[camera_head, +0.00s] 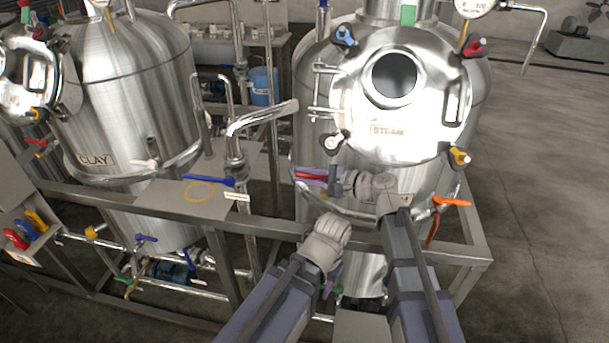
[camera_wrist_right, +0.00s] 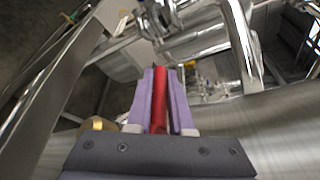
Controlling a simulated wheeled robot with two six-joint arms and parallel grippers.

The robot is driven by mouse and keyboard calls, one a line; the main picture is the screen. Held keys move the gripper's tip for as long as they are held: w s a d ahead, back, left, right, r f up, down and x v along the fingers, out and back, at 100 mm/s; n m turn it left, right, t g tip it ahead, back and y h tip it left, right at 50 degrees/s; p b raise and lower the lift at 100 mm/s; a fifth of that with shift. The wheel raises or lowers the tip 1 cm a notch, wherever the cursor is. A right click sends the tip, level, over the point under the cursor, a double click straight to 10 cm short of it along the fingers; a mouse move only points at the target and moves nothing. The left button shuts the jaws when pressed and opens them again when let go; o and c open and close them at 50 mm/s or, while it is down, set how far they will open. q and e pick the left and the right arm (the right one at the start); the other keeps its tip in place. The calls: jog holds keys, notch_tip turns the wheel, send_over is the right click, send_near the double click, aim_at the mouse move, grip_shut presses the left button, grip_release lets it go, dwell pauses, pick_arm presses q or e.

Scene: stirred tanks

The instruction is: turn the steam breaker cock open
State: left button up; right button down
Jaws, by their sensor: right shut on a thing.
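The steel tank labelled STEAM (camera_head: 388,130) stands at the centre right of the head view. A red lever handle (camera_head: 312,177) is on its lower front left; it also shows in the right wrist view (camera_wrist_right: 159,98). I take it for the steam breaker cock's handle, but its valve body is hard to make out. My right gripper (camera_head: 311,176) is shut on the red handle, with one purple finger on each side in the right wrist view (camera_wrist_right: 160,100). My left gripper (camera_head: 329,289) is low in front of the tank, mostly hidden by my left arm.
A grey frame rail (camera_head: 270,225) runs across in front of the tanks. The CLAY tank (camera_head: 125,110) stands at left. A blue lever (camera_head: 209,181) is left of the red handle, and an orange lever (camera_head: 452,201) is to the right. Bare floor (camera_head: 550,170) lies at right.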

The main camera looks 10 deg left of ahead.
jog(key=shift+s+n+g+y, duration=0.3)
jog(key=shift+n+g, duration=0.5)
jog(key=shift+g, duration=0.2)
jog(key=shift+s+d+n+g, duration=0.1)
jog(key=shift+s+n+g, duration=0.45)
jog(key=shift+n+g, duration=0.4)
jog(key=c, duration=0.8)
grip_release()
jog(key=p+v, duration=0.1)
jog(key=v, duration=0.6)
jog(key=shift+d+p, duration=0.3)
jog(key=shift+d, duration=0.1)
